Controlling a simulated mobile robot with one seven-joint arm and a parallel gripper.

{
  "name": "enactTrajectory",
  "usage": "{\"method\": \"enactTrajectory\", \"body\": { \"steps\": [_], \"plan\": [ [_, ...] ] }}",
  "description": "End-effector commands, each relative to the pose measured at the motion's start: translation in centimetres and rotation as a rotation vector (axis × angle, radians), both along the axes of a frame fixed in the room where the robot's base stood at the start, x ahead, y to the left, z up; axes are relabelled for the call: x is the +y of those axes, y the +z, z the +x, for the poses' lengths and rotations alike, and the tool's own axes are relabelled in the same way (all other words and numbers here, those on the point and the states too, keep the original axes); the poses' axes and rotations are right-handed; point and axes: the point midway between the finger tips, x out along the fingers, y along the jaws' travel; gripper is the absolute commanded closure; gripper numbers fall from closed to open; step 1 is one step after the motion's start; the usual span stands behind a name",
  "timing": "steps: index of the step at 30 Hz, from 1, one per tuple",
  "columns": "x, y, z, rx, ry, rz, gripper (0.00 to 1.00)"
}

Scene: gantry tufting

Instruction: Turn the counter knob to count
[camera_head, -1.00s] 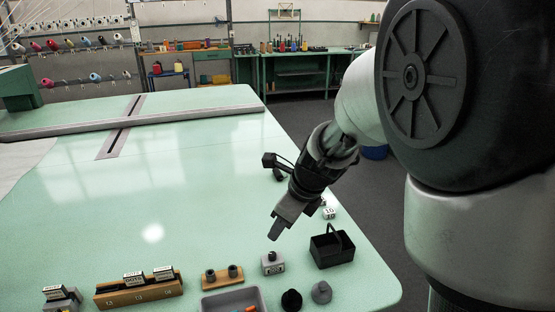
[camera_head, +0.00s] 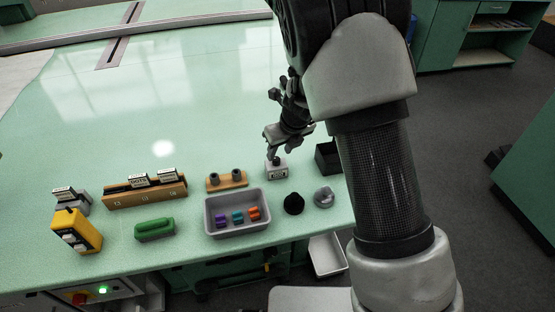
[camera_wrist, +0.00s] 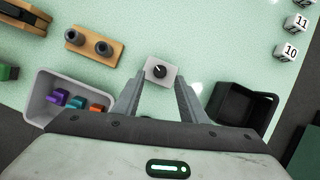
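The counter (camera_head: 278,173) is a small pale grey block with a dark display on its front, standing on the green table. Its round black knob (camera_wrist: 159,71) shows on top in the wrist view, with a light pointer mark. My gripper (camera_head: 272,143) is just above the counter in the head view. In the wrist view its two fingers (camera_wrist: 157,84) are spread apart, one toward each side of the counter, with nothing between the tips but the counter beyond them. The display's digits are too small to read.
A black basket (camera_wrist: 243,106) stands right of the counter. A grey tray (camera_head: 237,214) with coloured pieces and a wooden two-peg holder (camera_head: 227,180) are to the left. Black (camera_head: 293,203) and grey (camera_head: 324,197) knobbed items stand in front. White number cubes (camera_wrist: 291,52) lie beyond.

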Motion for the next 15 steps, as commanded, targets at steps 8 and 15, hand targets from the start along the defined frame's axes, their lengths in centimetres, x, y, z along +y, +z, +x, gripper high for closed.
{"method": "enactTrajectory", "body": {
  "steps": [8, 15],
  "plan": [
    [0.7, -3.7, 1.3, 0.0, -0.001, 0.0, 0.62],
    [0.9, -4.3, 1.6, -0.002, 0.0, 0.0, 0.62]
  ]
}}
